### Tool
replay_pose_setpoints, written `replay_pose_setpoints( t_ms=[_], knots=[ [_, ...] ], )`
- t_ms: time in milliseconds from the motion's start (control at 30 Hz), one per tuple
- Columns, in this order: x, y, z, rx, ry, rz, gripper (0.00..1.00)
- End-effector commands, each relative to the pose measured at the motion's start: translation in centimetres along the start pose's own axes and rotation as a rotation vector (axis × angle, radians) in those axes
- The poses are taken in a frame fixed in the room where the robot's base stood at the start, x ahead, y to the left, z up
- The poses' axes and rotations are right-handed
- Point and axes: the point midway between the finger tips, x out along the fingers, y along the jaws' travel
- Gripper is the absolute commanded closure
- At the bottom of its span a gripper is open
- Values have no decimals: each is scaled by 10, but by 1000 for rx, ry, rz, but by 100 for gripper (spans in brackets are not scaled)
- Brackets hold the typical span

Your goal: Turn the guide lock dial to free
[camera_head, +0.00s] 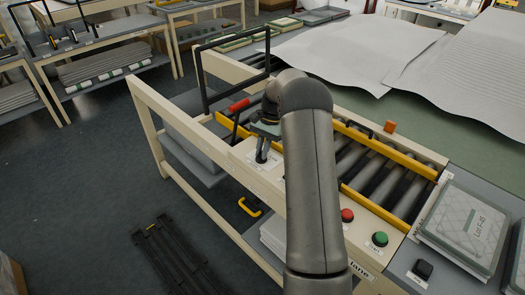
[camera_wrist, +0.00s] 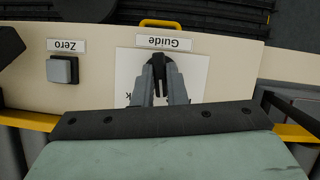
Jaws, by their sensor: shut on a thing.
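The guide lock dial (camera_wrist: 158,63) is a small black knob on a white plate (camera_wrist: 125,75) in the wrist view. The plate sits below a label reading "Guide" (camera_wrist: 164,42), which appears upside down. Part of a printed word ending in "k" shows at the plate's left; the other markings are hidden behind my fingers. My gripper (camera_wrist: 164,88) is shut on the dial, with a finger on either side of it. In the head view my gripper (camera_head: 262,157) points down at the cream front rail (camera_head: 240,163); the dial itself is hard to make out there.
A grey square button (camera_wrist: 62,70) under a "Zero" label lies left of the dial in the wrist view. In the head view, a red-handled lever (camera_head: 238,106) stands close behind my gripper. Red (camera_head: 347,215) and green (camera_head: 380,239) buttons sit farther right, beside the rollers (camera_head: 375,180).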

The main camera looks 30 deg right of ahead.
Motion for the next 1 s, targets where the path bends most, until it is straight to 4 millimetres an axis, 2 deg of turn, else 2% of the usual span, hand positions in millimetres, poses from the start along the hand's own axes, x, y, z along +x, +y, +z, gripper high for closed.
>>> replay_pose_setpoints(
  t_ms=[500,1000],
  knots=[
    [-1,-3,0,-378,5,155,100],
    [-2,-4,0,-496,6,204,100]
  ],
)
